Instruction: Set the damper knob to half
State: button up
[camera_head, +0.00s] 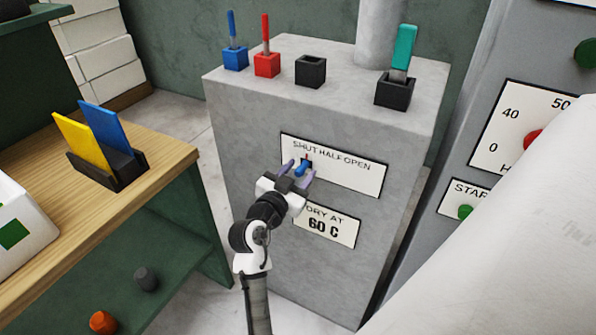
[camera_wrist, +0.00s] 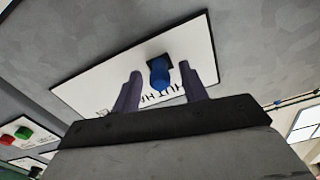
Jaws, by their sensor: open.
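The damper knob (camera_head: 302,169) is a blue handle on a dark base, set on a white plate (camera_head: 366,182) lettered SHUT, HALF, OPEN on the grey cabinet's front. It stands below the SHUT end of the lettering. My gripper (camera_head: 298,173) is at the plate with its two purple-grey fingers apart, one on each side of the knob. In the wrist view the knob (camera_wrist: 160,74) shows between the fingertips, with a gap on each side. The fingers hide part of the lettering.
A sign reading DRY AT 60 C (camera_head: 343,233) is below the plate, partly behind my gripper. A wooden bench (camera_head: 165,155) stands left. A grey panel with a dial plate (camera_head: 510,120) is right.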

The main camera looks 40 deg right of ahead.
grip_shut()
jog(key=s, duration=0.2)
jog(key=s+d, duration=0.2)
jog(key=s, duration=0.1)
jog(key=shift+s+d+b, duration=0.1)
jog(key=shift+s+b, duration=0.2)
jog(key=shift+b, duration=0.05)
grip_release()
send_near(329, 170)
jog(key=v, duration=0.8)
jog(key=shift+s+a+p, duration=0.1)
jog(key=shift+a+p, duration=0.1)
jog(key=shift+p, duration=0.15)
